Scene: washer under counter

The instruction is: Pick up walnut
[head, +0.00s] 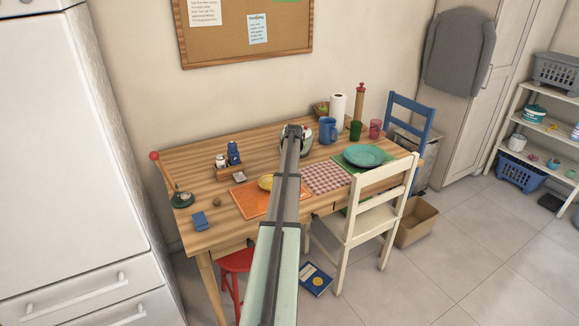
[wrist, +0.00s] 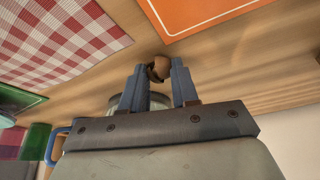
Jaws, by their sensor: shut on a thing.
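The walnut (wrist: 160,68), a small brown rounded thing, sits between the blue fingertips of my gripper (wrist: 158,76) in the wrist view. The fingers are shut on it, and their sides cover part of it. The wooden table top shows behind it; I cannot tell how far above the wood it is. In the head view my arm reaches over the table and hides the gripper and the held walnut. Another small brown round thing (head: 217,203) lies at the table's left front, too small to identify surely.
A checkered placemat (head: 327,177) and teal plate (head: 364,155) lie right. A pale kettle-like thing (head: 306,142), blue mug (head: 328,130) and paper roll (head: 338,107) stand behind. A cream chair (head: 372,220) stands in front.

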